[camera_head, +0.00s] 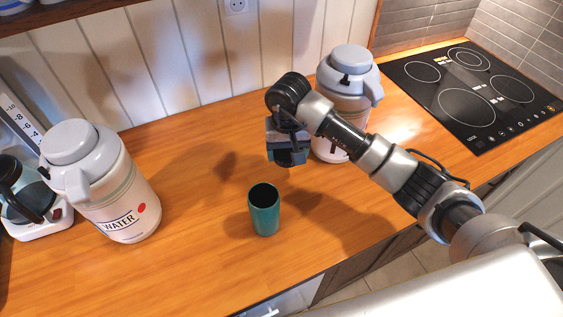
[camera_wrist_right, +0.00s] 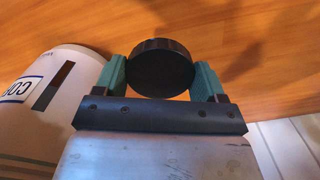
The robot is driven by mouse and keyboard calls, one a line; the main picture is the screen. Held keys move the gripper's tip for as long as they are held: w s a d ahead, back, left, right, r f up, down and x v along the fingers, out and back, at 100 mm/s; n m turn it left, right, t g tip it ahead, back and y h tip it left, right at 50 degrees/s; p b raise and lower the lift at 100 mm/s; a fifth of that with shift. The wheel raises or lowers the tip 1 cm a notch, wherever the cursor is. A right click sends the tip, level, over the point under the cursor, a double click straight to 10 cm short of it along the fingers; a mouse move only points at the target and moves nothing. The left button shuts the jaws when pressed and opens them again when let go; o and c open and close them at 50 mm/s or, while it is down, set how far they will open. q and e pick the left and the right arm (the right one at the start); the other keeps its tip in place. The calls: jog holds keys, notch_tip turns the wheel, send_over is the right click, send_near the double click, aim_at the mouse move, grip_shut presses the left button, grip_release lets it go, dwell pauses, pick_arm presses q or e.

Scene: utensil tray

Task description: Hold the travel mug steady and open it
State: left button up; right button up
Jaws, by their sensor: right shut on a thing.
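The travel mug (camera_head: 264,211) is a teal cup standing upright on the wooden counter, with its dark open top showing. My right gripper (camera_head: 288,155) is above and behind the mug, apart from it. In the right wrist view its two teal fingers are shut on a round black lid (camera_wrist_right: 161,68). In the head view the lid is only partly visible under the gripper. My left gripper is in neither view.
A white jug labelled WATER (camera_head: 100,180) stands at the left, beside a coffee maker (camera_head: 28,200). Another jug (camera_head: 347,85) stands behind my right arm, close to the gripper. A black cooktop (camera_head: 470,90) is at the right. The counter (camera_head: 190,270) around the mug is clear.

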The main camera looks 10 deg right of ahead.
aim_at(286, 177)
notch_tip(286, 177, down, 4)
jog(key=shift+p, duration=0.45)
notch_tip(286, 177, down, 3)
jog(key=shift+f+p, duration=0.1)
jog(key=shift+p, duration=0.4)
jog(key=shift+f, duration=0.4)
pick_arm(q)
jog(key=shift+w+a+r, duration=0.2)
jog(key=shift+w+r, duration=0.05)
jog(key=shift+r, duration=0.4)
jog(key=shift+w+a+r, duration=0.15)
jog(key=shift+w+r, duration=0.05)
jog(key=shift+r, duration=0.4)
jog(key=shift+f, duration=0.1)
pick_arm(e)
jog(key=shift+f, duration=0.1)
jog(key=o, duration=0.6)
jog(key=shift+f, duration=0.1)
jog(key=o, duration=0.4)
